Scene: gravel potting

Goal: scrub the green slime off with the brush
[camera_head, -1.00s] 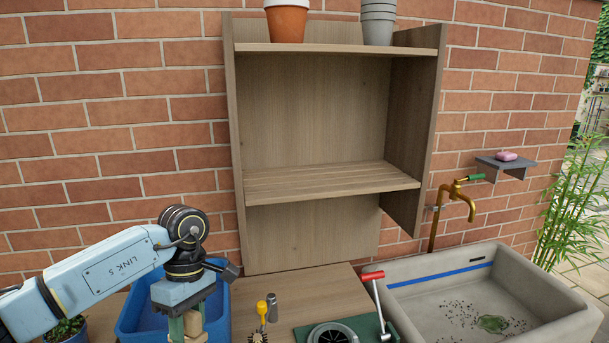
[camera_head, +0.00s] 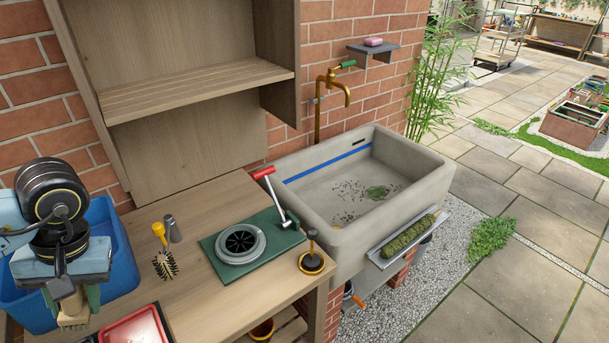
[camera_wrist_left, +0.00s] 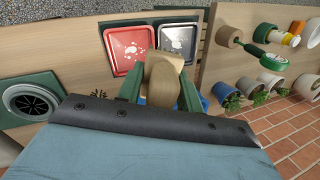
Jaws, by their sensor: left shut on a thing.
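My left gripper (camera_head: 72,302) is shut on a tan wooden scrubbing brush (camera_head: 72,316), held at the lower left above the bench beside the blue tub. In the left wrist view the brush's wooden body (camera_wrist_left: 162,75) sits between the green fingers of the gripper (camera_wrist_left: 160,92). A green mossy roll (camera_head: 408,236) lies on the grey ledge at the sink's front. The brush is well apart from the sink. My right gripper is not in view.
A yellow-handled bottle brush (camera_head: 163,252) and a green plate with a round grey drain-like part (camera_head: 240,243) and red-handled lever (camera_head: 275,190) stand between gripper and sink. A brass tap (camera_head: 333,92) overhangs the sink. A blue tub (camera_head: 118,250) and red tray (camera_head: 136,328) are close to the gripper.

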